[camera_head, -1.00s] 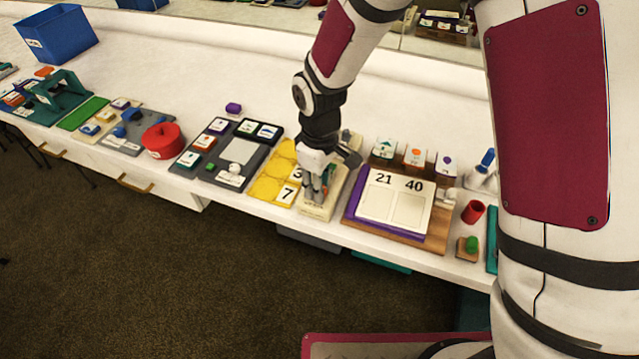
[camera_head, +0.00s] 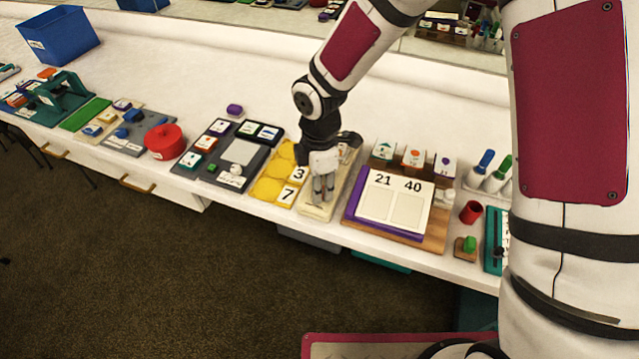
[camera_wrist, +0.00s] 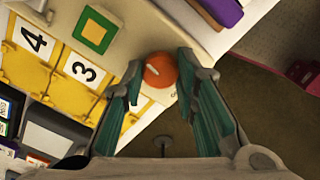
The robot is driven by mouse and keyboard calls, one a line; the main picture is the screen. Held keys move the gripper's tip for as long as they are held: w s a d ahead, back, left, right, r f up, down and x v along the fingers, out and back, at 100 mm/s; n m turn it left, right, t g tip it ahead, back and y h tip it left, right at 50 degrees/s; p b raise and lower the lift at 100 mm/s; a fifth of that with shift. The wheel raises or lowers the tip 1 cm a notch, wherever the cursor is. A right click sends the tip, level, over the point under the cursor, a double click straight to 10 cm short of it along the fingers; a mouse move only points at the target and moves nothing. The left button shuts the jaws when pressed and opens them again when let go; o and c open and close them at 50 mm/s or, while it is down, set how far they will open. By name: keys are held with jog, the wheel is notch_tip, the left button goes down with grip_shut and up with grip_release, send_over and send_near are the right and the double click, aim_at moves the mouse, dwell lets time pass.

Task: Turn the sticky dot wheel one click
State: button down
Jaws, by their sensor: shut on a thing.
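The sticky dot wheel is a small round orange knob (camera_wrist: 160,70) with a white mark on it. It sits between my teal fingertips in the wrist view. My gripper (camera_wrist: 160,77) is shut on it, a finger on either side. The knob stands at the front end of a cream board (camera_wrist: 75,8), which carries a green square with a yellow centre (camera_wrist: 95,29). In the head view my gripper (camera_head: 322,200) points down over the cream board (camera_head: 342,183) and hides the knob.
Yellow number cards (camera_head: 270,188) lie close on the left of the board. A wooden stand with a 21/40 flip pad (camera_head: 395,205) stands close on the right. The table's front edge is just beyond the knob. Open white table lies behind.

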jog(key=shift+n, duration=0.6)
jog(key=c, duration=1.2)
grip_release()
jog(key=shift+c, duration=0.2)
jog(key=shift+r, duration=0.15)
notch_tip(320, 180, up, 12)
